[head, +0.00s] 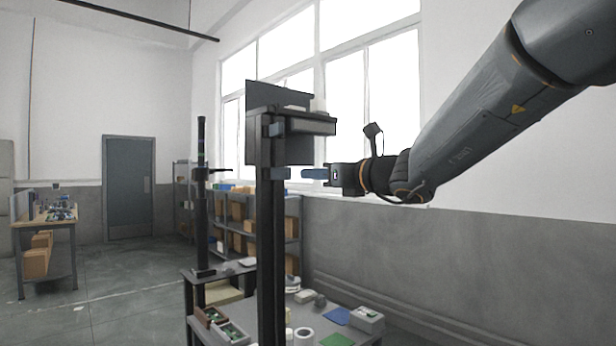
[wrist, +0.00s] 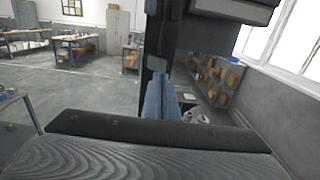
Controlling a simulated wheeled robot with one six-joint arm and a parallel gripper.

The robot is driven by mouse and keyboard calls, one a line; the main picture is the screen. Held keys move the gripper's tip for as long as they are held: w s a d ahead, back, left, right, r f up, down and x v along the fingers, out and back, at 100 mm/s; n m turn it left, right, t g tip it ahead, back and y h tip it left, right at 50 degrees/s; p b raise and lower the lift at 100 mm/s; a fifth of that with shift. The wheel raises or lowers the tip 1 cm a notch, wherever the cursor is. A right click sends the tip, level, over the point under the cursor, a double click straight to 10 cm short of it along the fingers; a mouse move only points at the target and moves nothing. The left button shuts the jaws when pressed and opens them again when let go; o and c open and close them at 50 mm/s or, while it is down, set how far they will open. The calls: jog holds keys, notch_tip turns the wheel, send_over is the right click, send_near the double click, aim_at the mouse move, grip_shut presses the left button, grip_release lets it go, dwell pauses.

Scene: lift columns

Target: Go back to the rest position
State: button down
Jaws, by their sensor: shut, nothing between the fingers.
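My gripper (head: 297,173) is at the end of my arm, which reaches in from the upper right in the head view. Its blue-grey fingers are shut with nothing between them. They point left, close to the dark lift column (head: 268,240) and just below its black carriage and shelf (head: 300,125); I cannot tell whether they touch. In the wrist view the gripper fingers (wrist: 164,98) lie together in the middle, with the column (wrist: 153,55) just beyond them.
A workbench (head: 262,310) with a blue sheet (head: 336,316), a green sheet (head: 337,340) and a grey box (head: 367,319) stands below. A second, thinner column (head: 202,220) stands behind. Shelving (head: 240,218) with boxes lines the window wall. Open floor lies left.

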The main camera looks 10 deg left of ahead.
jog(key=shift+s+d, duration=0.4)
jog(key=shift+d, duration=0.05)
jog(key=shift+f, duration=0.1)
jog(key=s+d+f+n+g+h, duration=0.2)
jog(key=s+d+f+n, duration=0.15)
jog(key=f, duration=0.65)
jog(key=s+d+f+n+g+h, duration=0.2)
jog(key=s+d+f+n+g, duration=0.15)
jog(key=f, duration=0.65)
jog(key=s+d+f+n+g+h, duration=0.1)
jog(key=s+d+f+n+h, duration=0.3)
jog(key=f, duration=0.5)
jog(key=s+d+f+n+g+h, duration=0.4)
jog(key=s+d+f+n+h, duration=0.1)
jog(key=s+d+f+n, duration=1)
notch_tip(320, 180, down, 2)
jog(key=shift+s+d+f+h, duration=0.1)
jog(key=shift+s+d+h, duration=0.2)
jog(key=shift+s+d, duration=0.7)
